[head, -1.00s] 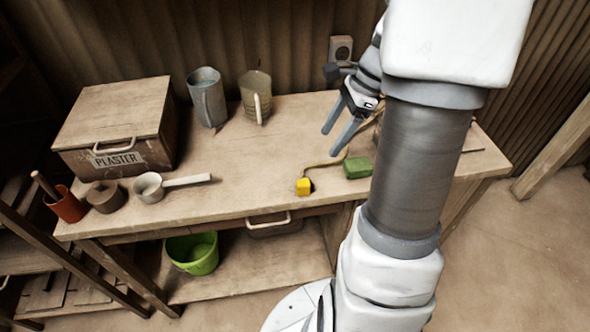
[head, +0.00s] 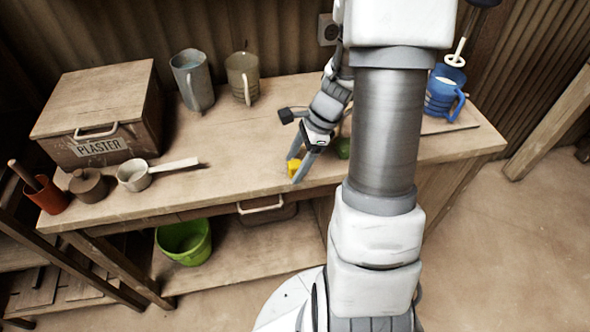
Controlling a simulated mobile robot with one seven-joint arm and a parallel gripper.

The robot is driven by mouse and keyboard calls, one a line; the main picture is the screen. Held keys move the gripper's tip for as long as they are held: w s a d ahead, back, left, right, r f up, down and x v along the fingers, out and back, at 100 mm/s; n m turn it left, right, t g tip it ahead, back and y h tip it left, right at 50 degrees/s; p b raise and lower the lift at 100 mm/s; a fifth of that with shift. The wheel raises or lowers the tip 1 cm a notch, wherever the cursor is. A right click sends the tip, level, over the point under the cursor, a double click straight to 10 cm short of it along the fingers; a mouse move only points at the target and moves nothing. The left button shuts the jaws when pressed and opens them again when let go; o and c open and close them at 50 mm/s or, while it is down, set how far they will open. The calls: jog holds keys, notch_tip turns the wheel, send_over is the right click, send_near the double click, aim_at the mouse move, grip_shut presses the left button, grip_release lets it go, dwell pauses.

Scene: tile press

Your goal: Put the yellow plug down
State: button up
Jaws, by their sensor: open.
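The yellow plug (head: 293,168) sits at the front edge of the workbench top (head: 240,150). My gripper (head: 298,170) is open, with its fingers pointing down at the plug. One finger partly covers the plug, and I cannot tell whether the fingers touch it. The cord that runs back from the plug is hidden behind my arm. A green block (head: 342,148) shows just right of the gripper, partly covered by my arm.
On the left are a plaster box (head: 100,118), a white ladle (head: 135,176), a brown pot (head: 88,186) and a red cup (head: 48,195). Two jugs stand at the back. A blue mug (head: 443,95) stands at the right. A green bucket (head: 185,240) is below.

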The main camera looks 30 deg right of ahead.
jog(key=shift+a+f, duration=0.15)
jog(key=shift+f, duration=0.15)
grip_shut()
jog(key=shift+w+r, duration=0.1)
